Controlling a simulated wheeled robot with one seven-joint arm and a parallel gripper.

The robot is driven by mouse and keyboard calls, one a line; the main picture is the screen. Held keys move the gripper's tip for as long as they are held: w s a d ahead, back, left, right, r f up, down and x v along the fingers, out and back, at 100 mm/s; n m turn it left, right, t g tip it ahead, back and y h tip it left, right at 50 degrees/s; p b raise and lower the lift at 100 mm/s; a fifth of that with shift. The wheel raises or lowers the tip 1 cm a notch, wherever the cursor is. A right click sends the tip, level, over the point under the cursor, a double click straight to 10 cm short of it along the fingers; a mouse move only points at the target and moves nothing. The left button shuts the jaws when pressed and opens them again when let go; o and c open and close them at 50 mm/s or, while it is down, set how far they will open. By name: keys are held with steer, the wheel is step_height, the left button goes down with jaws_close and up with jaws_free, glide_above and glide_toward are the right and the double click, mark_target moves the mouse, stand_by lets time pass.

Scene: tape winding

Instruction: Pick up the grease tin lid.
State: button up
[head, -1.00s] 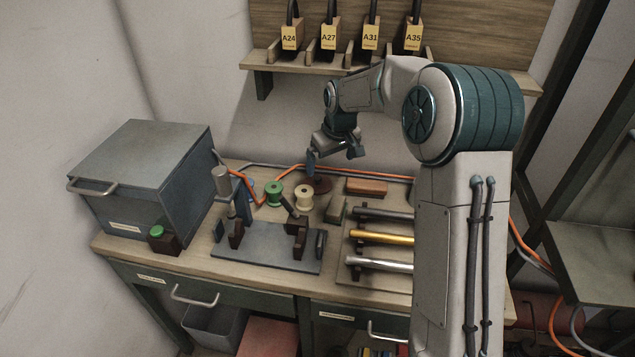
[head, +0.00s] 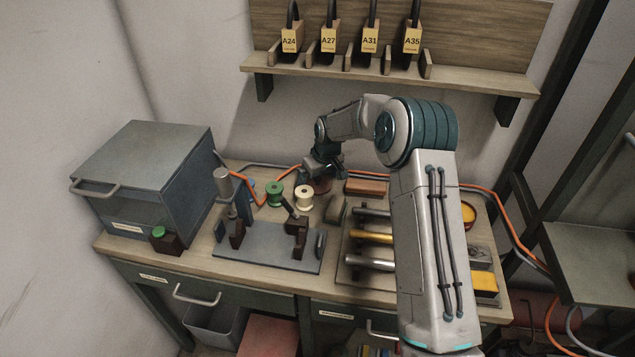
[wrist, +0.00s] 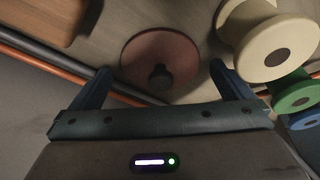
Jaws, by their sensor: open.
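The grease tin lid, a round reddish-brown disc with a dark knob, lies near the back of the bench. In the wrist view the lid (wrist: 160,58) sits ahead of and between my open fingers. My gripper (wrist: 160,84) is empty, with one finger to each side of the lid and its knob (wrist: 161,77) near the middle. In the head view my gripper (head: 321,172) is low over the back of the bench, and the lid (head: 320,186) shows partly beneath it. Whether the fingers touch the lid cannot be told.
A cream spool (wrist: 265,38) stands close on the right in the wrist view, with a green spool (wrist: 296,93) beside it. A brown block (head: 366,187) lies right of the lid in the head view. An orange cable (head: 284,176) runs along the back.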

steer(key=shift+c, duration=0.3)
steer(key=c, duration=0.9)
steer(key=shift+r, duration=0.1)
